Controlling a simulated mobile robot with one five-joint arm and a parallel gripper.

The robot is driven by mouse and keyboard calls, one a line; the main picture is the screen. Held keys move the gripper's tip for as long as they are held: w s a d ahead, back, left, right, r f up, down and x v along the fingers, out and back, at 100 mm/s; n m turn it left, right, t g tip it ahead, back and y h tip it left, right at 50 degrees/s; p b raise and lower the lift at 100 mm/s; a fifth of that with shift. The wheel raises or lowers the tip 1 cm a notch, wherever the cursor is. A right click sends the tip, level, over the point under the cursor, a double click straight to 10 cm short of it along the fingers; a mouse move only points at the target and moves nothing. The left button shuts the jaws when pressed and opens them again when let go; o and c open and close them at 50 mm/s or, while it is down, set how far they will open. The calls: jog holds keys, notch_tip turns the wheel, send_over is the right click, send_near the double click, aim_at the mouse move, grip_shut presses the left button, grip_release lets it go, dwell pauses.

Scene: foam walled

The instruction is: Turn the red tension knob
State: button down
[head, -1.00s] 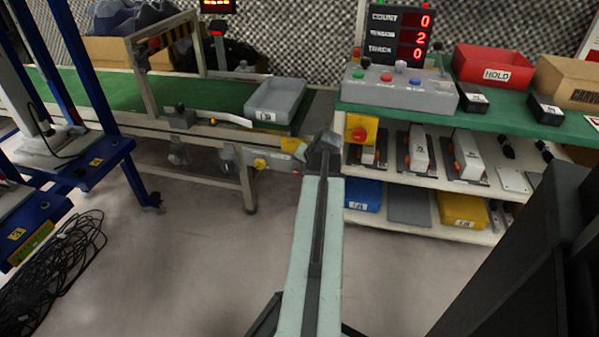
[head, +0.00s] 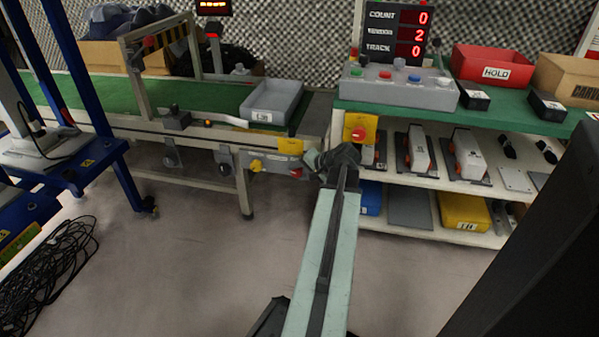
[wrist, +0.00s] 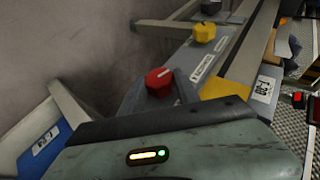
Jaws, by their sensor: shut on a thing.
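The red tension knob (wrist: 158,82) has a white mark on its face and sits on the conveyor's grey side rail. In the head view the knob (head: 296,172) shows just left of my gripper (head: 317,160). My gripper is at the knob and shut on it, with grey parts close on both sides of the knob in the wrist view; the exact finger contact is hard to see. The display (head: 396,35) reads Count 0, Tension 2, Track 0.
A yellow knob (wrist: 203,32) sits farther along the rail. A grey bin (head: 272,103) stands on the conveyor's end. A shelf unit (head: 420,181) with a red button on a yellow box (head: 361,131) is close on the right. A blue frame (head: 95,165) and cables stand left.

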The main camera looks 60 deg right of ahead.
jog(key=shift+w+a, duration=0.1)
jog(key=shift+a, duration=0.05)
jog(key=c, duration=0.9)
grip_release()
jog(key=shift+r, duration=0.15)
jog(key=p+v, duration=0.5)
jog(key=v, duration=0.2)
jog(key=shift+s, duration=0.35)
jog(key=shift+r, duration=0.1)
